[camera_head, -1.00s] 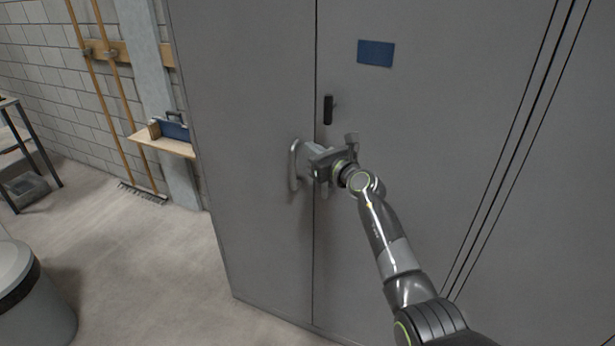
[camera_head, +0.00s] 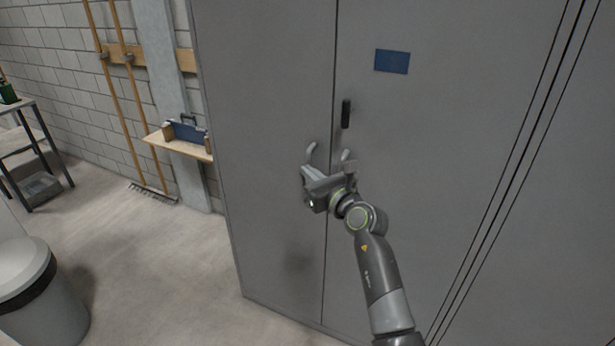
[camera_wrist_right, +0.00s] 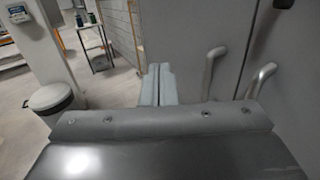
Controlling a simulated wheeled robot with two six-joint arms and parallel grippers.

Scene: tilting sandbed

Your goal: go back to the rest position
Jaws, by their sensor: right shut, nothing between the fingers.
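My right gripper (camera_head: 306,172) is in front of the tall grey cabinet (camera_head: 262,215), close to its two doors' handles. The left handle (camera_head: 310,152) and the right handle (camera_head: 347,156) are grey bars, partly hidden by the gripper in the head view. In the right wrist view my right gripper's fingers (camera_wrist_right: 159,72) lie together with nothing between them. They point past the left handle (camera_wrist_right: 211,68), on its left and apart from it in that picture. The right handle (camera_wrist_right: 262,78) shows further right. Both doors look closed. My left gripper is not in view.
A grey bin (camera_head: 38,300) stands on the floor at the lower left. A small wooden shelf (camera_head: 160,143) holds a blue toolbox (camera_head: 188,132). The floor between bin and cabinet is clear.

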